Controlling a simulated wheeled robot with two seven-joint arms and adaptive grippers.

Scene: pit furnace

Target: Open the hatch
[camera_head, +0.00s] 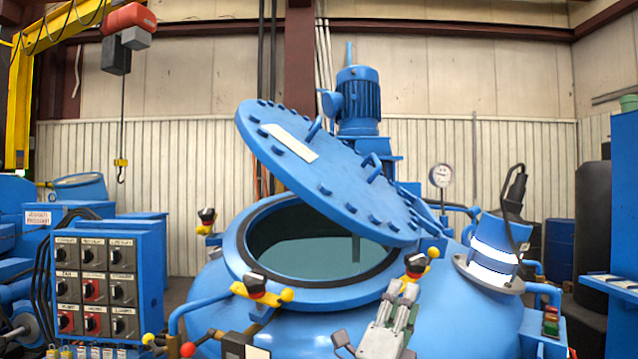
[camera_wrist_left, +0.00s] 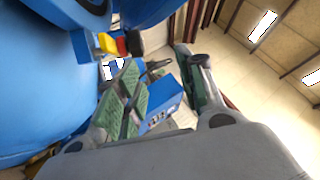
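The blue round hatch lid (camera_head: 330,172) is raised and tilted, its left edge highest, with bolts around its rim and handles on top. Below it the round opening (camera_head: 318,252) of the blue tank shows dark inside. Clamps with yellow and black heads stand at the rim, one at the front left (camera_head: 257,286) and one at the right (camera_head: 416,264). My left gripper (camera_head: 402,290) is in front of the tank's right front, below the right clamp. In the left wrist view its green-padded fingers (camera_wrist_left: 158,72) are spread, with nothing seen held. My right gripper is not in view.
A control panel (camera_head: 95,285) stands at the left. A blue motor (camera_head: 358,100) rises behind the lid. A pressure gauge (camera_head: 441,175) and a lit blue port (camera_head: 495,250) are at the right. A yellow hoist (camera_head: 20,100) is at upper left.

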